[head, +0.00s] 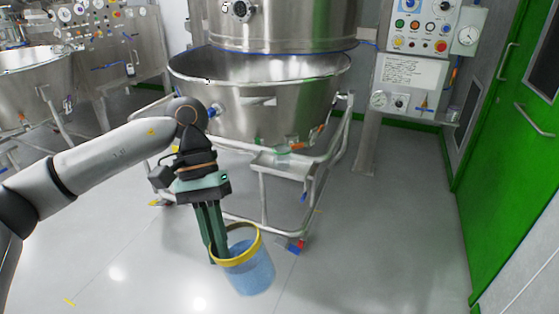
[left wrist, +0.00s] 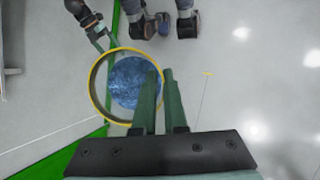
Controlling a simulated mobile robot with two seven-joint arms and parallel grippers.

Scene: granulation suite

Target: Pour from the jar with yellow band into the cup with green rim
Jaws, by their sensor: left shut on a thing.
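The jar with yellow band (head: 250,272) is clear, with a yellow ring at its mouth and blue contents. My left gripper (head: 216,258) is shut on its wall, holding it close to upright above the floor. The left wrist view looks down into the jar (left wrist: 134,82), with the left gripper's fingers (left wrist: 163,100) at its right side. A small clear cup with green rim (head: 282,149) seems to stand on the shelf behind the jar; its details are too small to tell. What looks like my right gripper (left wrist: 98,36) shows at the upper left of the wrist view, its opening unclear.
The small steel shelf (head: 277,166) sticks out from the wheeled frame under a large steel bowl (head: 260,95). A control panel (head: 412,85) stands behind on a post. A green door (head: 515,160) is at the right. The floor (head: 385,240) at right front is clear.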

